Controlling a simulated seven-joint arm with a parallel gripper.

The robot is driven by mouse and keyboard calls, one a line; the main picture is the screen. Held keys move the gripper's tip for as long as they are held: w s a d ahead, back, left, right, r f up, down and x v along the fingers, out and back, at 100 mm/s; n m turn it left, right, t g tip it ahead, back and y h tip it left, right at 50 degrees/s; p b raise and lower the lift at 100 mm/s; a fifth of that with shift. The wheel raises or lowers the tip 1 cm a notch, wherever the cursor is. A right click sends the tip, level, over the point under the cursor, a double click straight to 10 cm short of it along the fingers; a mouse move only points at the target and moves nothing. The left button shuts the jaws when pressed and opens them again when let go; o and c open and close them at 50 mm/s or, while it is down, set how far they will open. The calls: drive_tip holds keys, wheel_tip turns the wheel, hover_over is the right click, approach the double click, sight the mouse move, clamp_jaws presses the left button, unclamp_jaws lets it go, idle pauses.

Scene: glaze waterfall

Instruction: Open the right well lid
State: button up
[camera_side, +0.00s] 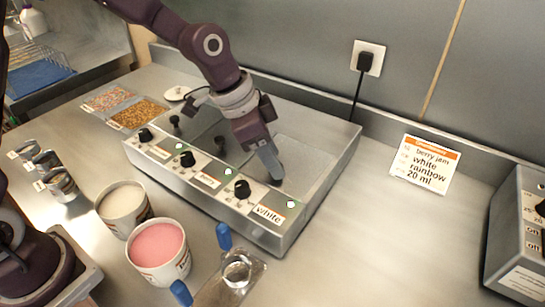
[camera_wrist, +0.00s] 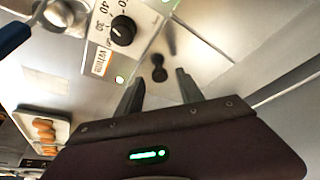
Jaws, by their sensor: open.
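The steel warmer (camera_side: 300,230) has wells in a row, with dials and labels along its front. The right well, labelled "white" (camera_side: 268,213), is covered by a flat steel lid (camera_wrist: 205,35). Its black knob (camera_wrist: 158,72) stands up from the lid in the wrist view; in the side view my gripper hides it. My gripper (camera_side: 270,168) is over the right well, pointing down. In the wrist view my gripper (camera_wrist: 158,80) is open, with a finger on each side of the knob's line and no visible contact. The lid looks closed.
Two more lid knobs (camera_side: 220,143) (camera_side: 175,121) stand to the left. A white tub (camera_side: 122,203) and a pink tub (camera_side: 158,244) stand in front, beside a clear container with blue handles (camera_side: 224,236). An order card (camera_side: 426,163) is at right. The counter between is free.

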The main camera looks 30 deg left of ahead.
drive_tip(key=shift+d+f, duration=0.1)
drive_tip(key=shift+f, duration=0.25)
drive_tip(key=shift+c, duration=0.3)
clamp_jaws()
drive_tip(key=shift+w, duration=0.2)
idle(0.8)
